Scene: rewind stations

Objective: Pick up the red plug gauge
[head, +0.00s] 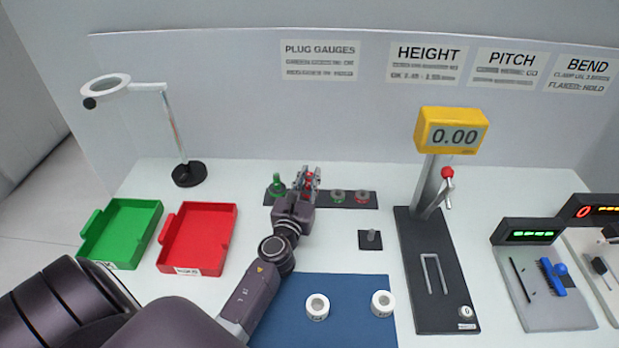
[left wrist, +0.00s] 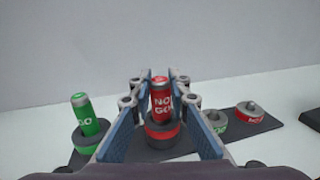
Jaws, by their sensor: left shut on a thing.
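The red plug gauge, marked NO GO (left wrist: 161,98), stands upright in the left wrist view, its wider base (left wrist: 161,133) at the dark rack. My left gripper (left wrist: 160,90) is shut on it, one finger on each side. In the head view the left gripper (head: 309,182) is over the rack (head: 350,199) and mostly hides the red gauge. The green GO plug gauge (left wrist: 89,117) stands to the left, also seen in the head view (head: 277,184). My right gripper is not in view.
A green ring (head: 338,196) and a red ring (head: 363,197) sit on the rack's right. A green tray (head: 125,205) and red tray (head: 205,208) stand left. A height gauge (head: 437,270) stands right.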

